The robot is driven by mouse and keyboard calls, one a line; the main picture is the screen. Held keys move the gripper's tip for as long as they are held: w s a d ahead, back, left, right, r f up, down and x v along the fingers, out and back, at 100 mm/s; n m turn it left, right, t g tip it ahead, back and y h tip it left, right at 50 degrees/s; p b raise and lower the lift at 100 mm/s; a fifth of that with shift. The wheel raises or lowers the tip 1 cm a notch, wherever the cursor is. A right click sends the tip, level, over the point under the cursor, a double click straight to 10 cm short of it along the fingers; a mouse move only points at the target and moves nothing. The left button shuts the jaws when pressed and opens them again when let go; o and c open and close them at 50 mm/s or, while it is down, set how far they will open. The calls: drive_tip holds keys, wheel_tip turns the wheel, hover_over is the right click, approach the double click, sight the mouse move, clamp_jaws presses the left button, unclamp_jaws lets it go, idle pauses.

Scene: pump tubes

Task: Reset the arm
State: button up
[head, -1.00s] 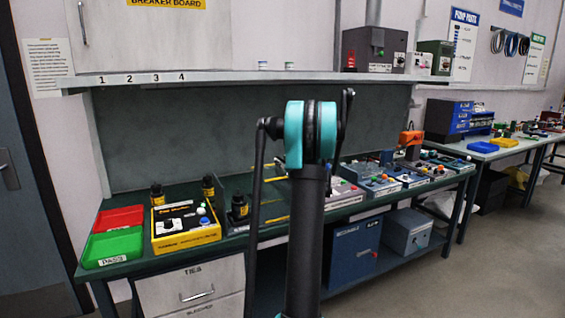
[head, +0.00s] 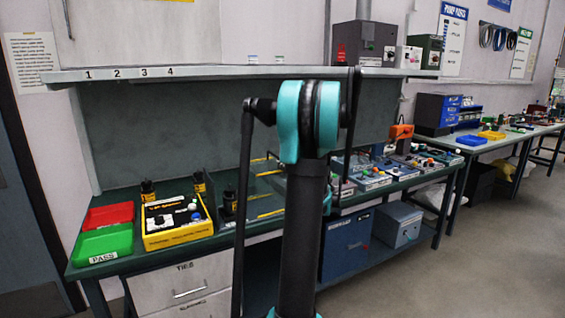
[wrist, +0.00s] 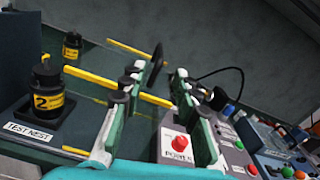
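My gripper (wrist: 158,78) shows in the wrist view with its two green-and-white fingers apart and nothing between them. Beyond the fingers is a box labelled POWER with a red button (wrist: 182,143). A black tube with a yellow label "2" (wrist: 47,90) stands upright in the test nest (wrist: 27,132) to the left. Another black tube with a yellow label (wrist: 72,45) stands farther back. In the head view, my own arm fills the middle and the gripper cannot be made out. Black tubes (head: 148,190) stand on the green bench (head: 125,265).
The bench holds a red tray (head: 108,215), a green PASS tray (head: 104,243), and a yellow-sided control box (head: 177,222). Several button boxes (head: 370,179) stand to the right. A shelf (head: 230,73) runs above the bench. The floor at right (head: 450,280) is clear.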

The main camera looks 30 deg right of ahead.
idle(0.5)
drive_tip(key=s+a+f+n+g+y, duration=0.2)
drive_tip(key=s+a+f+n+g, duration=0.15)
drive_tip(key=a+n, duration=0.45)
drive_tip(key=s+a+f+n+g+y, duration=0.15)
drive_tip(key=s+a+f+n, duration=0.3)
drive_tip(key=a, duration=0.75)
drive_tip(key=s+a+f+n+g+y, duration=0.1)
drive_tip(key=s+a+f+n+g, duration=0.25)
drive_tip(key=a+n, duration=0.45)
drive_tip(key=s+a+f+n+g+h, duration=0.2)
drive_tip(key=s+f+n, duration=0.4)
drive_tip(key=s, duration=0.5)
drive_tip(key=s+a+f+n+g+h, duration=0.2)
drive_tip(key=s+f+n, duration=0.4)
drive_tip(key=s, duration=0.6)
drive_tip(key=shift+s+a+f+n+g, duration=0.15)
drive_tip(key=shift+s+a+n+g, duration=0.05)
drive_tip(key=shift+a+n+g, duration=0.4)
drive_tip(key=shift+o, duration=0.6)
drive_tip(key=shift+h, duration=0.25)
